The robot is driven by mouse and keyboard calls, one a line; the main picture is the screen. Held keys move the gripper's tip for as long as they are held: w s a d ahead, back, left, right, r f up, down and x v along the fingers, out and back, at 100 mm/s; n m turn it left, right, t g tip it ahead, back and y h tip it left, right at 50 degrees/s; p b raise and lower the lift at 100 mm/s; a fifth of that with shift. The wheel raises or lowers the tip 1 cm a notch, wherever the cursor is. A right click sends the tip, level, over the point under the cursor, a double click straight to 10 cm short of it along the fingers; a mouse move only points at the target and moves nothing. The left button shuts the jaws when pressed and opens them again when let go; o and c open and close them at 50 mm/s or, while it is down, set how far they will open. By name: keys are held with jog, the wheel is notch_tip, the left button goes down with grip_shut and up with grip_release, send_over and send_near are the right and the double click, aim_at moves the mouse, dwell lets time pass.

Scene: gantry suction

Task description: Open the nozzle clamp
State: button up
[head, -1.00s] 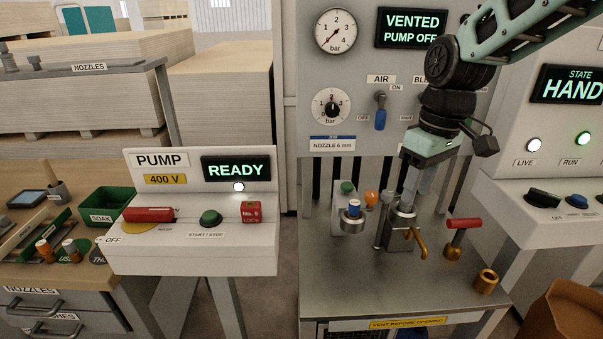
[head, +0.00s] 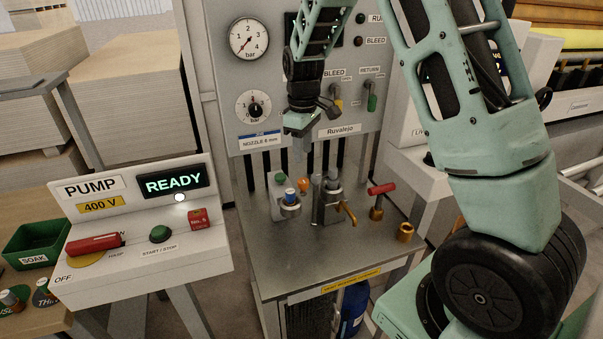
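The nozzle clamp (head: 328,198) is a grey metal block on the steel bench, with a brass lever (head: 347,212) at its right side, angled down at its end. A nozzle with a blue cap (head: 290,197) stands in a metal ring just left of it. My gripper (head: 301,155) points down, above and to the left of the clamp in the picture, apart from the lever. Its fingers are small and pale against the grey panel, and I cannot tell whether they are open. I see nothing held in it.
A red T-handle (head: 381,190) and a brass ring (head: 405,232) stand right of the clamp on the bench (head: 300,255). The pump box (head: 145,240) reading READY is at left. Behind is the gauge panel (head: 250,85). My arm covers much of the right side.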

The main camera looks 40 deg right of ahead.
aim_at(303, 180)
notch_tip(303, 180, down, 9)
jog(key=shift+f+p, duration=0.15)
jog(key=shift+p, duration=0.85)
jog(key=shift+c, duration=0.4)
jog(key=c, duration=0.6)
